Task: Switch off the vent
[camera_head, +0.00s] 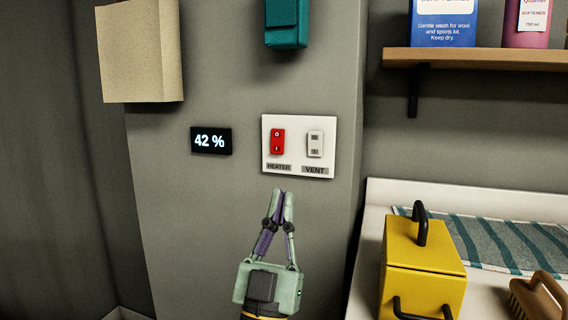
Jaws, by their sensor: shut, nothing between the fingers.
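A white switch plate (291,130) is on the grey wall and carries two rocker switches. The vent switch (315,144) is the pale one on the right, above a label reading VENT. The red heater switch (278,141) is on the left, above a label reading HEATER. I cannot tell how far the fingertips are from the wall.
A black display (211,141) reads 42 % left of the plate. A beige box (139,55) and a teal box (286,22) hang above. At right, a shelf (470,58) holds containers over a white counter (400,190) with a yellow box (424,265), striped cloth (500,240) and brush (538,297).

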